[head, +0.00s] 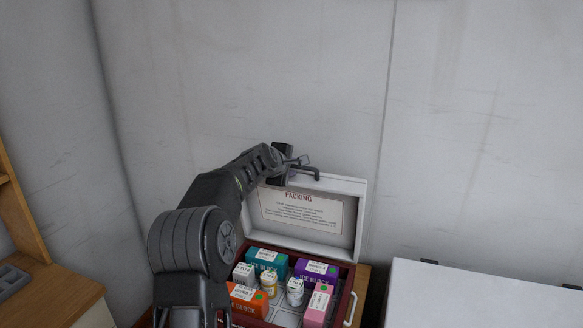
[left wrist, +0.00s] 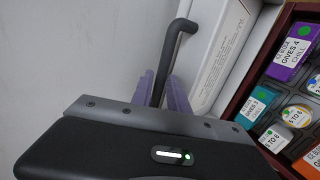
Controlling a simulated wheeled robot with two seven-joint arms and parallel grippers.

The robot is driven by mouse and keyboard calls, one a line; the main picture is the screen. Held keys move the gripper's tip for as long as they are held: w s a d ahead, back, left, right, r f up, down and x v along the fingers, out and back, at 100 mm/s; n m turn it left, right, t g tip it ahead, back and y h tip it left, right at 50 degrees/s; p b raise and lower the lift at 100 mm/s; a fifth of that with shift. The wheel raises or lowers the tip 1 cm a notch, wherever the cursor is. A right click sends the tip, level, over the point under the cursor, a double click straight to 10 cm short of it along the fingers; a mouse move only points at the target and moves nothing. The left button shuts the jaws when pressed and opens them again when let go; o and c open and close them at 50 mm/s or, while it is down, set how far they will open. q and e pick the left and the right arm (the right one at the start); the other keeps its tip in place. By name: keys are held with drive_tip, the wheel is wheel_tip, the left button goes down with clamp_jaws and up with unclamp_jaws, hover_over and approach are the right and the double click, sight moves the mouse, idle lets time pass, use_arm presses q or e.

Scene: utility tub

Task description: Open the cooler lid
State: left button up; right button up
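The cooler (head: 350,285) has a dark red body, and its white lid (head: 361,205) stands raised at the back, with a "PACKING" sheet on its inner face. A dark bar handle (head: 308,170) sits on the lid's upper edge. My left gripper (head: 297,162) is at this handle. In the left wrist view the handle (left wrist: 174,45) runs between the two purple fingers of my left gripper (left wrist: 162,92), which look close against it on both sides. The lid's white edge (left wrist: 222,50) is beside them. My right gripper is not in view.
The open cooler holds teal (head: 267,262), purple (head: 316,271) and orange (head: 248,300) ice blocks, small bottles and a pink box (head: 318,305). A white chest (head: 480,295) stands at right, a wooden cabinet (head: 45,295) at left. A grey wall is close behind the lid.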

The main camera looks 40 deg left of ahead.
use_arm(q)
drive_tip(key=b+v, duration=0.1)
drive_tip(key=v, duration=0.6)
drive_tip(key=shift+s+r, duration=0.15)
drive_tip(key=shift+s, duration=0.05)
drive_tip(key=shift+d, duration=0.1)
